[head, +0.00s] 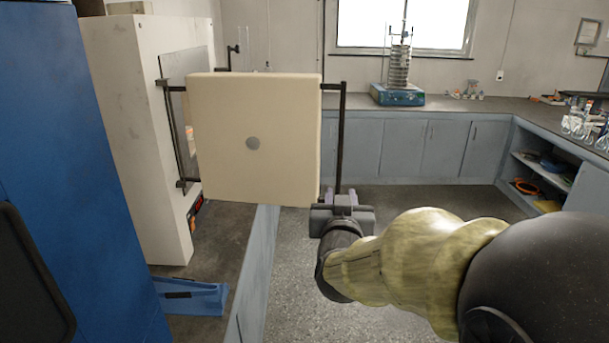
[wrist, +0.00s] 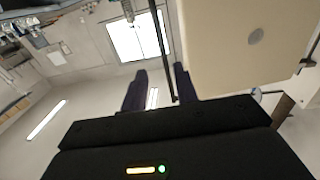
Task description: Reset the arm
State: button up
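My gripper (head: 345,203) is at the lower end of the black upright handle bar (head: 342,135) of an open cream door (head: 230,160). In the wrist view its two dark fingers (wrist: 160,85) stand apart, so it is open. There the bar (wrist: 164,55) runs down across the gap between them. I cannot tell whether it lies between the fingers or just beyond them. Nothing is clamped. The door also shows close by at the upper right of the wrist view (wrist: 225,55).
The door belongs to a white cabinet (head: 135,130). A blue cabinet (head: 75,150) stands at the near left. The sieve shaker (head: 398,95) stands on the far bench (head: 470,107). Glassware (head: 585,128) is on the right bench. The floor (head: 410,200) between is clear.

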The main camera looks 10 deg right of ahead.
jog(key=s+a+f+n+g+y+p, duration=0.3)
jog(key=s+f+g+y+p, duration=0.2)
jog(key=s+f+g+p, duration=0.6)
jog(key=s+f+g, duration=0.1)
jog(key=s+g, duration=0.2)
jog(key=s, duration=0.3)
jog(key=shift+a+f+g, duration=0.2)
jog(key=shift+f+g, duration=0.1)
jog(key=shift+f, duration=0.1)
jog(key=shift+w, duration=0.2)
jog(key=shift+s, duration=0.2)
